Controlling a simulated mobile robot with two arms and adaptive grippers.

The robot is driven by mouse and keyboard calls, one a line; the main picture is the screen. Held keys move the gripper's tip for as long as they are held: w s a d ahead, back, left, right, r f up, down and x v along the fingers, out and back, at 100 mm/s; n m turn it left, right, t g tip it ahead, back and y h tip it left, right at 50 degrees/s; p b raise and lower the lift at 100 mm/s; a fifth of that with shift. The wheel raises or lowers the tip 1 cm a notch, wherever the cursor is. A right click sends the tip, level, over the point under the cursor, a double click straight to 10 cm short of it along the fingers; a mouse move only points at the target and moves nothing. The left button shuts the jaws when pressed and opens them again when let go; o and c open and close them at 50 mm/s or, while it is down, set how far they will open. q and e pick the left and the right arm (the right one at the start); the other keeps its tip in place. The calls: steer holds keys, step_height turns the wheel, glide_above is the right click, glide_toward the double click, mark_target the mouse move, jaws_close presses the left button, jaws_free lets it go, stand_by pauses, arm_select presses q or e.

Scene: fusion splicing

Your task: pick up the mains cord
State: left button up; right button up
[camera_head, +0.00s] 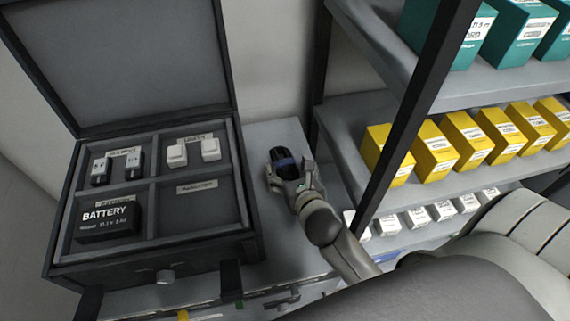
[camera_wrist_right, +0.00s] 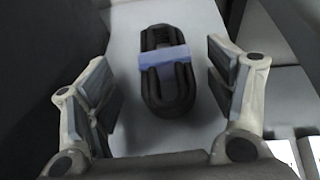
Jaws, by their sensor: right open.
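The mains cord (camera_head: 283,158) is a black bundled coil with a blue band around its middle. It lies on the grey surface between the open case and the shelf rack. It also shows in the right wrist view (camera_wrist_right: 166,72), lengthwise between the fingers. My right gripper (camera_head: 290,174) is open around the cord's near part. In the right wrist view my right gripper (camera_wrist_right: 164,97) has one finger on each side of the cord, with a gap on both sides. My left gripper is not in view.
An open dark case (camera_head: 150,180) stands left of the cord, with a battery (camera_head: 108,221) and small parts in its compartments. A shelf rack (camera_head: 345,130) with yellow boxes (camera_head: 436,145), teal boxes and white boxes stands close on the right. The grey surface (camera_head: 285,130) beyond the cord is clear.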

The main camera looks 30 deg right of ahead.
mark_target(286, 163)
steer(key=shift+x, duration=2)
steer(key=shift+s+d, duration=0.15)
steer(key=shift+c, duration=0.4)
steer(key=c, duration=1.1)
steer(key=shift+r, duration=0.1)
steer(key=shift+c, duration=0.2)
